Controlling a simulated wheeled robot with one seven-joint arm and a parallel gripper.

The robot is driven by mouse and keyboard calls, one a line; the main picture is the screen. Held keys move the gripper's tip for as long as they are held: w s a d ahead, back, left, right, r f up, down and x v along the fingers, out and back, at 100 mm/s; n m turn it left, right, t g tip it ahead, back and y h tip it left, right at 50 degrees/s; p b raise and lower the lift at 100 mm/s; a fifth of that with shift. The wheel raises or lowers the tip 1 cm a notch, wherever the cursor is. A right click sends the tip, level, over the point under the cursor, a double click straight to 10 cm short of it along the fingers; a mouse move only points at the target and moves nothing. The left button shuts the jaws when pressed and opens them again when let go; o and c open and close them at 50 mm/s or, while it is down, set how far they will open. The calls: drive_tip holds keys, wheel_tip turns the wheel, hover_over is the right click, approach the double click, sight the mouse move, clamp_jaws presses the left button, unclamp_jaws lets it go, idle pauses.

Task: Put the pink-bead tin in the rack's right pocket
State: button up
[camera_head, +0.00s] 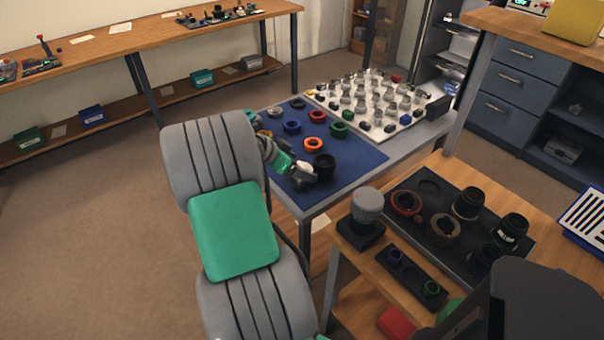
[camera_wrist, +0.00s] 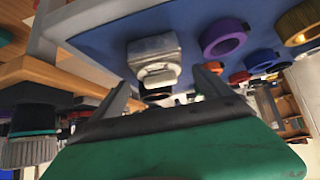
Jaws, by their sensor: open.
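I cannot pick out a tin with pink beads in either view. A white board (camera_head: 345,101) at the back of the blue mat bears many small silver and dark pieces, too small to tell apart. My gripper (camera_wrist: 166,88) is open over the blue mat (camera_head: 352,172). In the wrist view, a squarish silver piece with a pale knob (camera_wrist: 155,50) shows just beyond and between the fingers; I cannot tell whether they touch it. A small black holder with two places (camera_head: 408,281) may be the rack; purple and green rings are in it.
Several coloured rings, such as an orange ring (camera_head: 313,144), lie on the mat. A black tray (camera_head: 400,190) with lens parts and a grey knobbed cylinder (camera_head: 367,206) stand on the wooden table at right. A wooden bench (camera_head: 150,40) runs along the back wall.

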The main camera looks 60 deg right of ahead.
drive_tip(key=shift+x, duration=0.95)
drive_tip(key=shift+w+r, duration=0.1)
drive_tip(key=c, duration=1.7)
